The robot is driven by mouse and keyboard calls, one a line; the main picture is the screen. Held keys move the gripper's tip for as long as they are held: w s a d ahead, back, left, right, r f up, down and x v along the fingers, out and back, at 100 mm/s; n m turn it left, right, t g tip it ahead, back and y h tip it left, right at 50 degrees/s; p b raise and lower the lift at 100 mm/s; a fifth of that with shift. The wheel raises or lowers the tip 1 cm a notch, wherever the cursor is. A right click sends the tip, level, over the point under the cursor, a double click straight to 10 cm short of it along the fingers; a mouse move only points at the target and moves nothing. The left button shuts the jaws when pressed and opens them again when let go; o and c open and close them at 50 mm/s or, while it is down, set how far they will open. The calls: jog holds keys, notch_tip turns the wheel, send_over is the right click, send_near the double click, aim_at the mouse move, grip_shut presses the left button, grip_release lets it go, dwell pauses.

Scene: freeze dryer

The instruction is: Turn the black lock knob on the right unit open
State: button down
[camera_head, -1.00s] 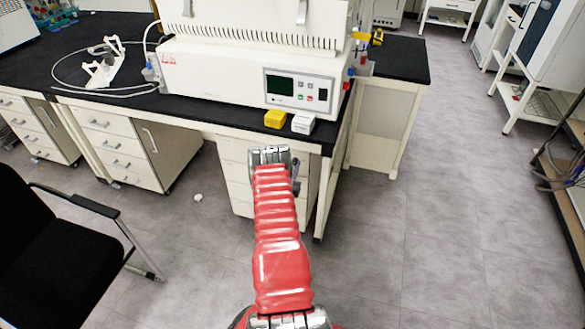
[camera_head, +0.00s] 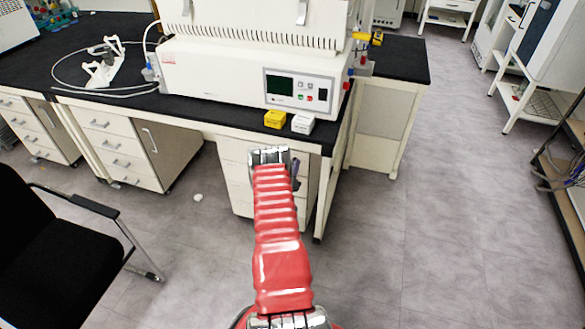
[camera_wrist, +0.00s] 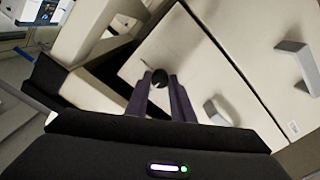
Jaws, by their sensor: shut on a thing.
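In the wrist view, the black lock knob (camera_wrist: 160,77) is a small round dark knob on a pale cabinet front. My gripper (camera_wrist: 160,83) has its two dark purple fingers on either side of the knob, shut on it. The knob's far side and how far it is turned cannot be made out. In the head view, my red arm reaches toward the cabinet under the bench, and the knob is hidden there. Only a small dark part of my gripper shows beside the arm's end.
The cream freeze dryer (camera_head: 230,75) stands on the black bench top, with a yellow box (camera_head: 274,119) and a white box (camera_head: 303,124) at its front edge. A black chair (camera_head: 60,245) stands at the left. The grey floor at right is open.

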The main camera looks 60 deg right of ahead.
jog(key=shift+s+f, duration=0.15)
jog(key=shift+f, duration=0.05)
jog(key=c, duration=1.8)
grip_release()
jog(key=shift+c, duration=0.2)
jog(key=o, duration=0.3)
jog(key=shift+r, duration=0.1)
jog(key=shift+a, duration=0.1)
jog(key=s+a, duration=0.2)
jog(key=a, duration=1.1)
jog(key=shift+a, duration=0.25)
